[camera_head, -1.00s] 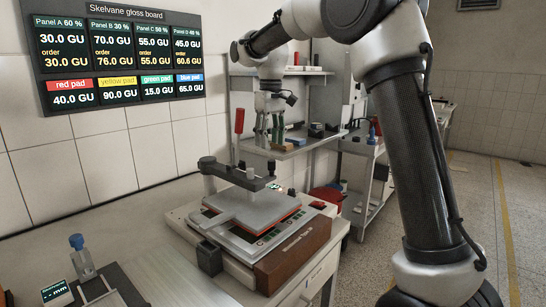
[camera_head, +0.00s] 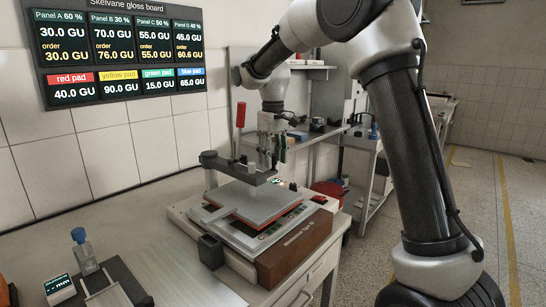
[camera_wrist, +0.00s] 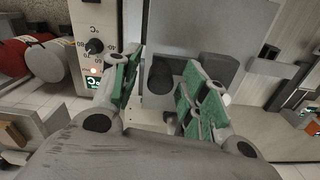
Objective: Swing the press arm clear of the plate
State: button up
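The press arm (camera_head: 232,168) is a dark bar running from a post on the left out over the grey plate (camera_head: 270,206). The plate lies flat on the press, with a red layer under its edge. An upright red handle (camera_head: 240,115) stands by the bar; its foot is not clear. My gripper (camera_head: 272,162) points down at the bar's right end, above the plate's back part. In the wrist view its green-padded fingers (camera_wrist: 155,95) are apart, with a dark rounded piece (camera_wrist: 160,75) between them. I cannot tell whether they touch it.
The press has a wooden front block (camera_head: 292,258) and a dark block (camera_head: 211,251) at its front left corner. A blue-capped bottle (camera_head: 85,258) and a small display (camera_head: 59,290) stand at the front left. A shelf unit (camera_head: 328,134) is behind.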

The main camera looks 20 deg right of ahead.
grip_shut()
